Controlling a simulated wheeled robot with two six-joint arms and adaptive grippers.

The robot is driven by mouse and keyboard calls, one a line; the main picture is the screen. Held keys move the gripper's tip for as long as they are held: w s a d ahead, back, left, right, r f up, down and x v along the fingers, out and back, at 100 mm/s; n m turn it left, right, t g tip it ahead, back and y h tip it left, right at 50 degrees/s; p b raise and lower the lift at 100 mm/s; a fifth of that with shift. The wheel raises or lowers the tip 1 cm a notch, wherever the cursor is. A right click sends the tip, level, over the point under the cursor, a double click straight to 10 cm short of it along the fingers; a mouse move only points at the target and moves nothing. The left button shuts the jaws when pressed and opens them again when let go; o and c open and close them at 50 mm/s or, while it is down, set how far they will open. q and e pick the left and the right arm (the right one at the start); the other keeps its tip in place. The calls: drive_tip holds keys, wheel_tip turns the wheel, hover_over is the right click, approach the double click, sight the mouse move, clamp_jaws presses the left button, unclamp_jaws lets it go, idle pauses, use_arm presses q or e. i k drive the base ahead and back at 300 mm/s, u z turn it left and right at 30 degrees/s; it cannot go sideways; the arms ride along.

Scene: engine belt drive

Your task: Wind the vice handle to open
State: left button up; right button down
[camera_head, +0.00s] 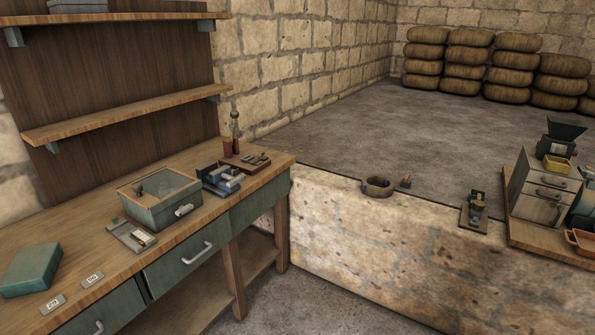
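A dark blue-grey metal device (221,180) that looks like the vice stands on the wooden workbench (160,245), right of a grey-green lidded box. It is small in the picture; I cannot make out its handle or tell how far apart its jaws are. Neither of my grippers shows in the head view.
The grey-green box (160,208) has a clear-looking top. A small tray (131,235), a teal box (30,270) and a tray of small parts (246,162) share the bench. A low stone wall (400,255) at right bears a round bowl (378,187) and a small device (474,211).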

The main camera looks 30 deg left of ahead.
sight(234, 180)
drive_tip(key=z, duration=0.15)
drive_tip(key=i, duration=2.05)
drive_tip(key=u, duration=1.35)
drive_tip(key=i, duration=0.65)
drive_tip(key=u, duration=0.55)
